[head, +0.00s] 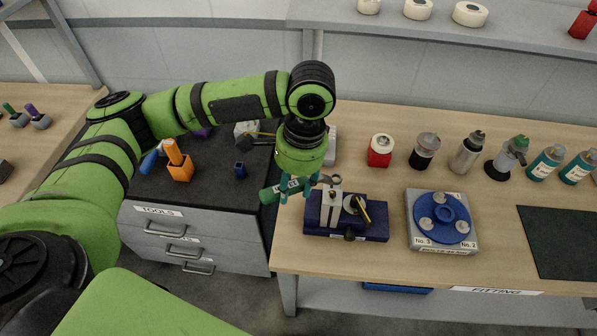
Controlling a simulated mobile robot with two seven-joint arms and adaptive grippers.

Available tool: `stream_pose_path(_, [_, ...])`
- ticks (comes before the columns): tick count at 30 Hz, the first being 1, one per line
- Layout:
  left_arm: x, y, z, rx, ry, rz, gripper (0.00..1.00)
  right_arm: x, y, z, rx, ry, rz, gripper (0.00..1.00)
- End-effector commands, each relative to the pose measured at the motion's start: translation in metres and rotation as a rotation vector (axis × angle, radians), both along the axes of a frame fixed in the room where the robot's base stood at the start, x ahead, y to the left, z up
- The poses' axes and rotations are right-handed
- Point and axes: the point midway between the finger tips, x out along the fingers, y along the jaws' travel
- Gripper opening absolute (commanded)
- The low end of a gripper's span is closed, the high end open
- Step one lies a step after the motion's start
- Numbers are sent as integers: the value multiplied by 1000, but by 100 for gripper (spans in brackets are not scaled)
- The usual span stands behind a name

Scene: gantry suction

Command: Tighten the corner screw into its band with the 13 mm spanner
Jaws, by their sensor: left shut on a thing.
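My left gripper (294,190) points down at the left end of the blue fixture (376,233). It is shut on a tool with a green handle (269,196) and pale label, which looks like the spanner. The tool lies roughly level, and a small grey end shows to the right, near a grey ring (336,180) above the fixture's silver block (331,211). I cannot tell whether the tool touches a screw. A grey box with a blue disc (424,226) carries several silver knobs and labels No. 2 and No. 3. The corner screw and its band cannot be made out. My right gripper is out of view.
A yellow-and-black lever (361,208) sticks up on the fixture. A red canister (381,150) and several bottles stand along the back. A dark mat (570,243) lies at the right. An orange holder (180,170) stands on the dark tool cabinet. Bare wood lies between fixture and grey box.

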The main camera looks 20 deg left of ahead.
Motion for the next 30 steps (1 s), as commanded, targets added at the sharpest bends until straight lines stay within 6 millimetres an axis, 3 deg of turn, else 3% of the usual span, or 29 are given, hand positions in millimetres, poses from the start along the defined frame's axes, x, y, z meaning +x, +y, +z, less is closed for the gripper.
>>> stream_pose_path(3, [0, 0, 0, -1, -1, 0, 0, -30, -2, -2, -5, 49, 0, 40])
stream_pose_path(8, [0, 0, 2, 0, -2, 1, 0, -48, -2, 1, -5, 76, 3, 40])
stream_pose_path(13, [-1, 0, 5, 2, -2, 2, 0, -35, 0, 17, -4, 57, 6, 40])
stream_pose_path(19, [-1, 0, -23, 3, -1, 1, 0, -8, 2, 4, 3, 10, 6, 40])
stream_pose_path(30, [0, 0, -39, 3, -3, 0, 0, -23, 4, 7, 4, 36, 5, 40])
